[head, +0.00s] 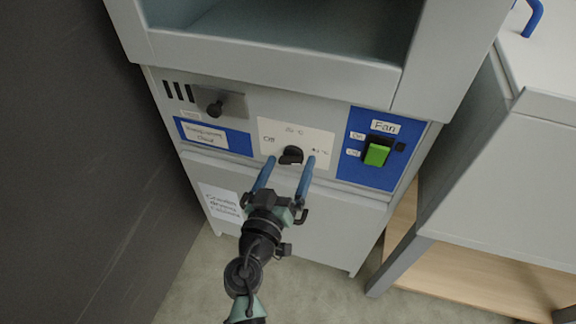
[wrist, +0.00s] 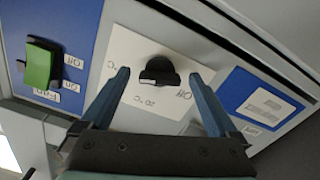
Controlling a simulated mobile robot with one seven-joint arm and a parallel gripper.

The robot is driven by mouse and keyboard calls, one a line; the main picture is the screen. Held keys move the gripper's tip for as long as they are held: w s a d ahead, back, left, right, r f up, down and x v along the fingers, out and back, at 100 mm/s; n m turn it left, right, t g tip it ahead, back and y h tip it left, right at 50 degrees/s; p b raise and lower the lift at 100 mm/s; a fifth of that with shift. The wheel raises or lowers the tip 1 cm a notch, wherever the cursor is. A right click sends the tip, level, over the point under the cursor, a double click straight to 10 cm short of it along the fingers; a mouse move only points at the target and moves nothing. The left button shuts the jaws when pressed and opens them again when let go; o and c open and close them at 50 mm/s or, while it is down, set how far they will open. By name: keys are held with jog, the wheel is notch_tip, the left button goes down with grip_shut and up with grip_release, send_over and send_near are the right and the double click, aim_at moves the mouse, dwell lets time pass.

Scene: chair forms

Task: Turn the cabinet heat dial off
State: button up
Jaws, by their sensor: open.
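The heat dial (head: 291,155) is a black knob on a white plate (head: 318,142) at the middle of the cabinet's front panel. The plate reads "Off" on its left and has degree markings at the top and right. My gripper (head: 287,170) is open, with two blue fingers pointing at the dial from below in the head view. In the wrist view the dial (wrist: 159,71) sits ahead of and between the open fingertips (wrist: 159,74). The fingers appear apart from the knob; the exact gap in depth is hard to tell.
A blue fan panel with a green switch (head: 377,153) is right of the dial. A dark wall (head: 75,150) stands at the left, a grey bench (head: 500,180) at the right.

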jog(key=shift+c, duration=0.3)
jog(key=c, duration=1.3)
